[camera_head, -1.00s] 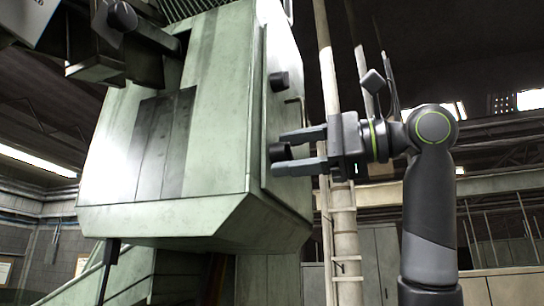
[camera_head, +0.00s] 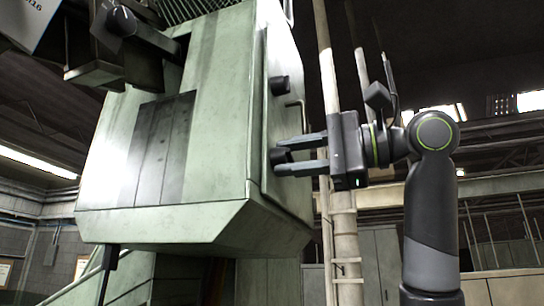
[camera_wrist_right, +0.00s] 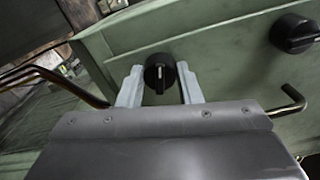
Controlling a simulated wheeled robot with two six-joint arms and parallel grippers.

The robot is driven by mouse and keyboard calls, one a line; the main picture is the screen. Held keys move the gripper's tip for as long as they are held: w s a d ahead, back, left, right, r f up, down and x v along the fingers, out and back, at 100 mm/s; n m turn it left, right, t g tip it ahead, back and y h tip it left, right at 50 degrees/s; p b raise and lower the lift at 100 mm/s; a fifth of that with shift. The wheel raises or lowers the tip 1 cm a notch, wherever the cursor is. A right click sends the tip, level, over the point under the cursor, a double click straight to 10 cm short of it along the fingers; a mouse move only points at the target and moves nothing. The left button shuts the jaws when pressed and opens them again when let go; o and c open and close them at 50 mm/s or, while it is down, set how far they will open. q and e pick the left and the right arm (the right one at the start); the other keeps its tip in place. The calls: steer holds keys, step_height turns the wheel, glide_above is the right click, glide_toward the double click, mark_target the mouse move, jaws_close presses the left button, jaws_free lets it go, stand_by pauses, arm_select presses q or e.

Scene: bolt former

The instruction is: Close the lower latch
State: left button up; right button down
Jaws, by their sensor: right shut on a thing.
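The lower latch, a black round knob (camera_head: 280,156), sits on the side door of the pale green machine. My right gripper (camera_head: 285,156) is at it, one finger above and one below, shut on the knob. In the right wrist view the lower latch (camera_wrist_right: 160,74) is between the two grey fingers (camera_wrist_right: 160,85), its pale mark pointing along the fingers. The upper latch (camera_head: 279,83), a similar black knob, is higher on the same door and shows at the right of the wrist view (camera_wrist_right: 294,33), its mark pointing sideways.
A bent dark door handle (camera_head: 295,103) sticks out between the two latches, near my right gripper; it also shows in the wrist view (camera_wrist_right: 290,101). A pale pipe (camera_head: 343,235) stands behind my right gripper. Open space lies right of the machine.

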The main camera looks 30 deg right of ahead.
steer(key=shift+n+p, duration=0.4)
steer(key=shift+n, duration=1.8)
steer(key=c, duration=0.8)
jaws_free()
steer(key=shift+c, duration=0.2)
steer(key=b+v, duration=0.1)
steer(key=v, duration=0.7)
